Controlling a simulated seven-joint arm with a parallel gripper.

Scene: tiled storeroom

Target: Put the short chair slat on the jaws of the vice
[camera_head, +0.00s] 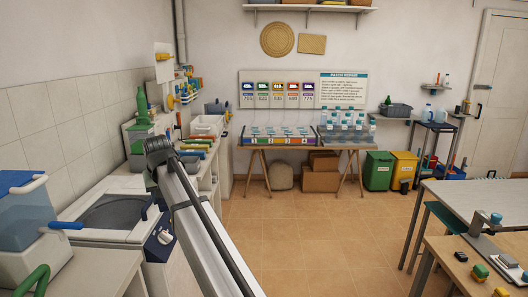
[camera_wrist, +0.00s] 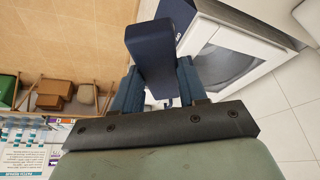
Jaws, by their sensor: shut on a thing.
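My gripper (camera_wrist: 158,82) shows in the wrist view, its two bluish fingers shut on a dark navy block (camera_wrist: 150,42). The block sticks out beyond the fingertips; I take it for the short chair slat, but its far end is hard to judge. It is held in the air, apart from the floor and furniture. In the head view my arm hides or does not show the fingers. A grey metal device with a blue-green knob (camera_head: 484,238) stands on the wooden bench at the lower right; it may be the vice, but its jaws are not clear.
A long counter (camera_head: 118,236) with a round-windowed white appliance, a blue-lidded container (camera_head: 22,222) and clutter runs along the left. A pale table (camera_head: 480,205) stands at the right. Green (camera_head: 378,172) and yellow bins (camera_head: 403,170) stand at the back. The tiled floor between is free.

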